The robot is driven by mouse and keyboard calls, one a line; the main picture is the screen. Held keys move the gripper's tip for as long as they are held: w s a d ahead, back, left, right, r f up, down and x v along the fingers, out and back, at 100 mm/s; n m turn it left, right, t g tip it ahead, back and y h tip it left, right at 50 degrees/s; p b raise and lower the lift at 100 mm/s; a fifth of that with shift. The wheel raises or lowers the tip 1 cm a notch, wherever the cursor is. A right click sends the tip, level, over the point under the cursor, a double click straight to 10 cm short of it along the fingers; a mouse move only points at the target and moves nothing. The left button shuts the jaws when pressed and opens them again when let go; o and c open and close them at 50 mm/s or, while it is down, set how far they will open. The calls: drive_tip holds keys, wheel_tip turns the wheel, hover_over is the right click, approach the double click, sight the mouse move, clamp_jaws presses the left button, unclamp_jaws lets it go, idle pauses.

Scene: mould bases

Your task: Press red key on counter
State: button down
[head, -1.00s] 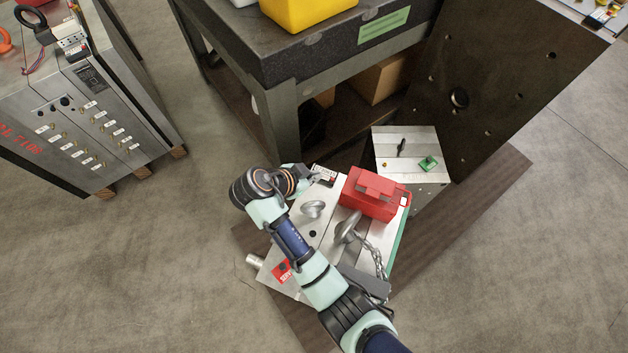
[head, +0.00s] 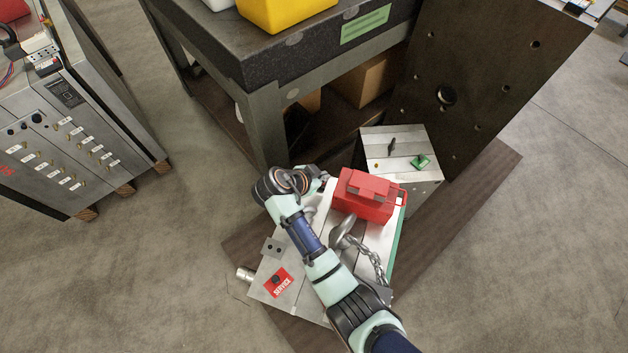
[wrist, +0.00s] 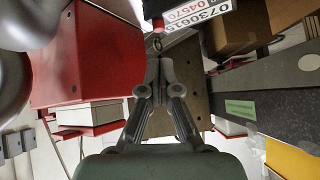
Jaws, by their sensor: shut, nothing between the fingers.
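The counter (wrist: 208,10) shows at the top of the wrist view as a dark body with a white strip of black and red digits. In the head view, my wrist and gripper largely hide the counter. My gripper (wrist: 159,62) is shut and empty, its fingertips together in the middle of the wrist view. In the picture the tips are below and left of the counter's digits; I cannot tell the gap in depth. The gripper is hard to make out in the head view.
The mould base (head: 258,288) under my arm carries a red box (head: 364,195), a chain (head: 377,262) and a red service tag (head: 279,282). A smaller block (head: 376,147) stands behind. A heavy table (head: 262,62) stands beyond, a control cabinet (head: 90,120) at left. Floor between is clear.

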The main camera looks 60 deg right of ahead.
sight(319, 191)
drive_tip(key=shift+w+f+b, duration=0.2)
drive_tip(key=shift+f+b, duration=0.25)
drive_tip(key=shift+f, duration=1)
drive_tip(key=shift+a+f+b, duration=0.1)
drive_tip(key=shift+f+b, duration=0.4)
drive_tip(key=shift+f, duration=0.4)
drive_tip(key=shift+a+f, duration=0.15)
drive_tip(key=shift+f, duration=0.15)
wheel_tip(319, 191, up, 6)
drive_tip(key=p, duration=0.5)
drive_tip(key=shift+s+r, duration=0.1)
drive_tip(key=shift+r, duration=0.05)
drive_tip(key=p+v, duration=0.3)
drive_tip(key=v, duration=0.6)
drive_tip(key=shift+a, duration=0.2)
